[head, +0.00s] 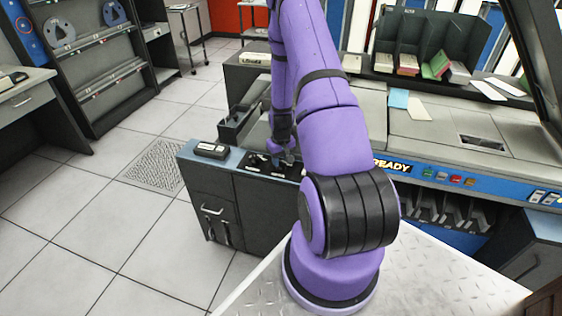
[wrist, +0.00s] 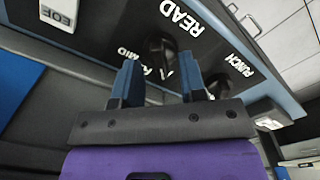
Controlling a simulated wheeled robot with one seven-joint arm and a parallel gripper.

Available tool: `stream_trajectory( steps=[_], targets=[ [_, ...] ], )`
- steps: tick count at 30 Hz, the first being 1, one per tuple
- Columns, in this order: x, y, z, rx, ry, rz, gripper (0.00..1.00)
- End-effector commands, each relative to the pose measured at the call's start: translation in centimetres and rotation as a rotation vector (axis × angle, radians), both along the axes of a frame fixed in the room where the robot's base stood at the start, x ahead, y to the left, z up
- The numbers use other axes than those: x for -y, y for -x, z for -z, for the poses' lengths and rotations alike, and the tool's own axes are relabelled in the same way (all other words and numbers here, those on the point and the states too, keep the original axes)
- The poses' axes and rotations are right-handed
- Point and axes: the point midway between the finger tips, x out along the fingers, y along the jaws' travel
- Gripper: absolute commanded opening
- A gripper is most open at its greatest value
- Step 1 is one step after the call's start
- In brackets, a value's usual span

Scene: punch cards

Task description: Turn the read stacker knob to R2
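The read stacker knob (wrist: 160,50) is a black knob on the dark panel, beside the white READ label (wrist: 180,15) in the wrist view. My gripper (wrist: 159,62) is open, its two blue-grey fingers apart, with the knob showing between and just beyond the tips. I cannot tell whether a finger touches it. Part of a label reading MID shows by the left finger; the fingers hide other markings, so the knob's setting is unclear. A second black knob (wrist: 218,85) by the PUNCH label is right of the right finger. In the head view, my gripper (head: 285,155) is small over the panel.
The knob panel tops a dark cabinet (head: 215,195) with handles. A small black box (head: 211,150) sits on its left end. The machine with the READY strip (head: 400,166) and card trays (head: 430,60) stands to the right. Tiled floor (head: 80,220) is clear at left.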

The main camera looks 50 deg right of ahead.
Motion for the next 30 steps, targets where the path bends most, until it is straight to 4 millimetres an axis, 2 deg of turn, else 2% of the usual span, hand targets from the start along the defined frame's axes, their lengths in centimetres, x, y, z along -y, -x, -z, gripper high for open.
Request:
stream_trajectory(
  steps=[5,13,14,18,19,30],
  targets=[
    [0.0,-0.01,0.94,0.0,0.0,0.0,0.38],
    [0.02,-0.01,1.04,0.001,0.0,0.0,0.38],
    [0.01,-0.01,1.04,0.001,0.0,0.0,0.36],
    [0.0,-0.01,1.03,0.001,0.0,0.0,0.04],
    [0.0,-0.01,1.03,0.001,0.0,0.0,0.0],
    [-0.01,0.0,1.02,0.0,0.0,0.039,0.0]
  ],
)
